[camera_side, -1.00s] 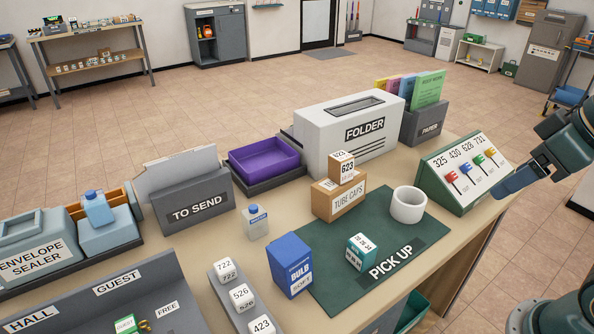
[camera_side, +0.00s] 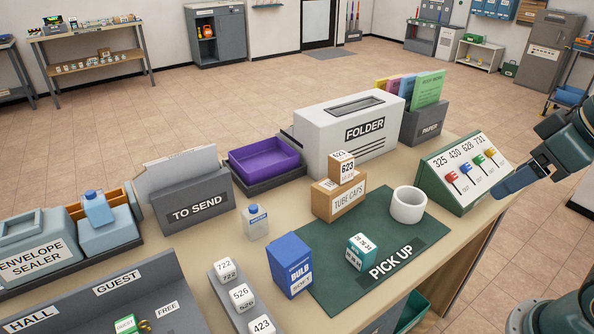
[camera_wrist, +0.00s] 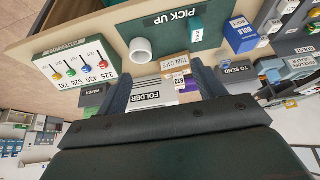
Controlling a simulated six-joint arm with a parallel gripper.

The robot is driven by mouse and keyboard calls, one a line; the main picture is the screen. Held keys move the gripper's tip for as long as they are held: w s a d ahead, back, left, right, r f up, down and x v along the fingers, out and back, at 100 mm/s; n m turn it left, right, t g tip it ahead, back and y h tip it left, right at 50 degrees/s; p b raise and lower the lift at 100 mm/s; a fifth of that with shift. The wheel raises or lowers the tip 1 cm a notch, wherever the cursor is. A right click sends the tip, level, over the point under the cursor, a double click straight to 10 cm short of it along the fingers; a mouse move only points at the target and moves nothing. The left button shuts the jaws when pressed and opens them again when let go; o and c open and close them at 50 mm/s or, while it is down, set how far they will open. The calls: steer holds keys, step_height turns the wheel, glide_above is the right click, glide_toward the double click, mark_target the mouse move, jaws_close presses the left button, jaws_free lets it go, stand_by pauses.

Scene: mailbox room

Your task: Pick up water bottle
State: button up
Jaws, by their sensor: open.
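My gripper (camera_side: 510,182) is at the right edge of the side view, above and beside the key panel, far from the bottle. In the wrist view its two fingers (camera_wrist: 161,84) are spread apart with nothing held between them.
The grey FOLDER box (camera_side: 313,128) and purple tray (camera_side: 264,160) stand behind. A similar blue-capped bottle (camera_side: 97,208) stands at the left on the envelope sealer.

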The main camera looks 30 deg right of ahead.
steer(key=shift+c, duration=0.8)
steer(key=w+a+r+n+g, duration=0.15)
steer(key=w+a+n, duration=0.35)
steer(key=w, duration=0.7)
steer(key=w+a+r+n+g, duration=0.1)
steer(key=w+a+r+n, duration=0.25)
steer(key=w, duration=0.75)
steer(key=w+a+f+n+g, duration=0.1)
steer(key=w+a+f+n, duration=0.2)
steer(key=w+a+f, duration=0.2)
steer(key=w+a+f+n+g, duration=0.1)
steer(key=w+a+f+n, duration=0.2)
steer(key=w+a+f, duration=0.2)
steer(key=w+a+f+n+g, duration=0.1)
steer(key=w+a+f+n, duration=0.2)
steer(key=a+f, duration=0.3)
steer(key=shift+w+a+f+n, duration=0.1)
steer(key=shift+w+n, duration=0.1)
steer(key=shift+w, duration=0.25)
steer(key=shift+w+a+f+n, duration=0.1)
steer(key=shift+w+n, duration=0.05)
steer(key=shift+w, duration=0.3)
steer(key=shift+w+a+f, duration=0.1)
steer(key=shift+a+f, duration=0.05)
steer(key=shift+f, duration=0.2)
